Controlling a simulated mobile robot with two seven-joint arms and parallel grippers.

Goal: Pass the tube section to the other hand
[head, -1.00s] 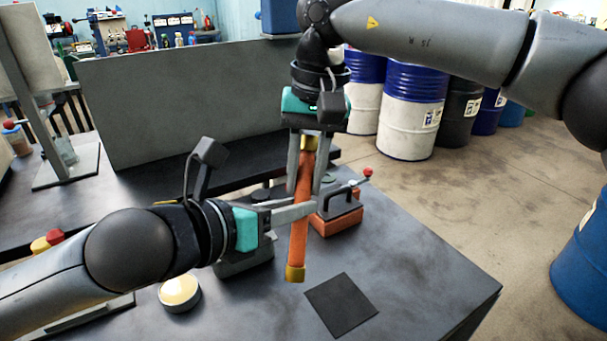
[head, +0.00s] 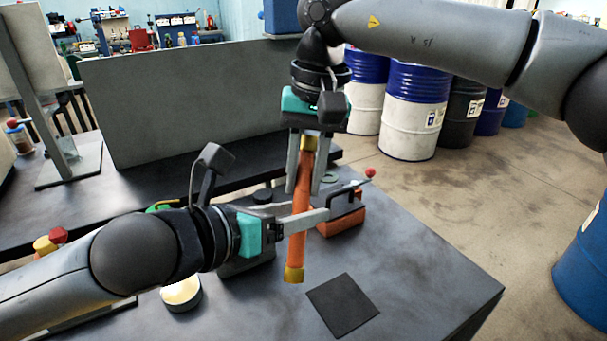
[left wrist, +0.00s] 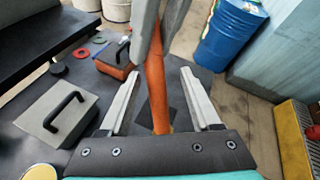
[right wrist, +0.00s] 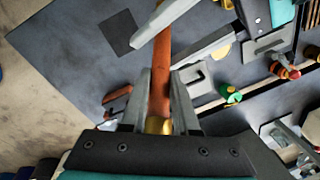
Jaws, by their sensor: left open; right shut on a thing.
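The tube section (head: 300,215) is an orange tube with brass-coloured ends, hanging upright above the workbench. My right gripper (head: 305,185) points down and is shut on its upper part, just below the top end; the right wrist view shows the tube (right wrist: 160,85) between the fingers. My left gripper (head: 303,222) reaches in from the left, open, with its fingers around the tube's middle. In the left wrist view the tube (left wrist: 155,90) stands between the spread left fingers, with a gap on each side.
The workbench (head: 420,265) holds a dark square mat (head: 342,305), an orange block with a black handle (head: 340,218) and a round pale-topped dish (head: 181,292). A grey upright panel (head: 190,100) stands behind. Blue-and-white drums (head: 413,110) stand on the floor beyond.

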